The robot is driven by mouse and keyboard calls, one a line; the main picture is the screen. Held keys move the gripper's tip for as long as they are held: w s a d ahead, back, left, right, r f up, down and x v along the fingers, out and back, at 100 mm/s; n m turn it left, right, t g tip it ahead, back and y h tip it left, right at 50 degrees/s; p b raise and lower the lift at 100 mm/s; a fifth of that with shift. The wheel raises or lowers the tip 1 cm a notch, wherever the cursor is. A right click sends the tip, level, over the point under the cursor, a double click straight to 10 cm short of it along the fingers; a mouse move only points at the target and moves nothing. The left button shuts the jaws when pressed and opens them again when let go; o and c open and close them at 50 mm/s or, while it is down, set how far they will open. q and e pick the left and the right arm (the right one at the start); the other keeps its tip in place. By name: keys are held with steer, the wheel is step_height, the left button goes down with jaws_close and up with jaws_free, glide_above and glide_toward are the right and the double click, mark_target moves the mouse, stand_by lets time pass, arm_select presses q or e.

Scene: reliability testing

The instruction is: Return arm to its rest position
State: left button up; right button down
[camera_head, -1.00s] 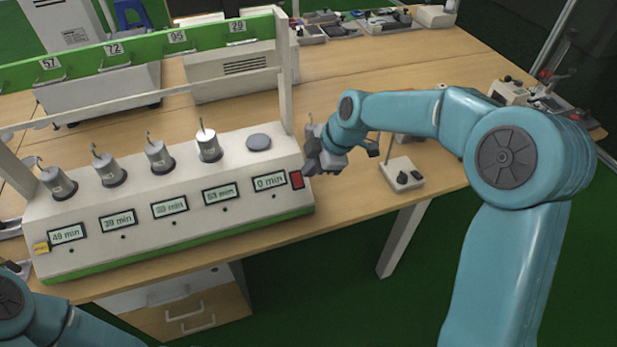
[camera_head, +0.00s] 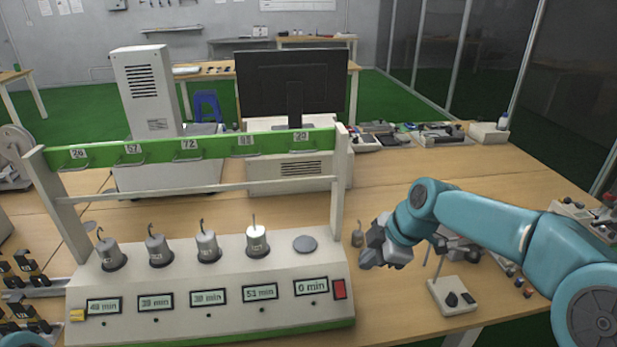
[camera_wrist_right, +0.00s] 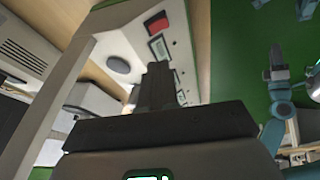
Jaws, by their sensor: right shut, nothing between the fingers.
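My right gripper (camera_head: 372,258) is shut and empty just right of the test device's (camera_head: 215,315) right end, above the table. In the right wrist view its dark fingers (camera_wrist_right: 157,72) are together, with the device's panel and grey disc behind them. My teal right arm (camera_head: 480,220) reaches in from the right. A small grey hooked weight (camera_head: 357,238) shows just behind the gripper; whether they touch I cannot tell. Only a sliver of my left arm shows at the bottom left of the head view. What looks like my left gripper (camera_wrist_right: 278,72) shows small in the right wrist view.
Several hooked weights (camera_head: 208,248) stand on the device beside an empty round pad (camera_head: 305,243). A green-topped frame (camera_head: 190,148) rises behind them. A small stand with a rod (camera_head: 452,296) is right of the gripper. The wooden table (camera_head: 420,170) is fairly clear behind the arm.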

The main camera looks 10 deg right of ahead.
steer(key=s+a+f+m+g, duration=0.1)
steer(key=s+a+f+m, duration=0.15)
steer(key=f, duration=0.55)
steer(key=s+a+f+m, duration=0.2)
steer(key=s+f+m, duration=0.2)
steer(key=f, duration=0.4)
steer(key=s+a+f+m+g, duration=0.1)
steer(key=s+a+f+m, duration=0.15)
steer(key=f, duration=0.55)
steer(key=s+a+f+m, duration=0.2)
steer(key=s+f+m, duration=0.2)
steer(key=s, duration=0.4)
steer(key=s+a+f+m+g, duration=0.1)
steer(key=s+a+f+m, duration=0.1)
steer(key=s+f+m, duration=0.3)
steer(key=s, duration=0.3)
steer(key=shift+s+a+f, duration=0.15)
steer(key=shift+s, duration=0.25)
arm_select(q)
steer(key=shift+c, duration=0.3)
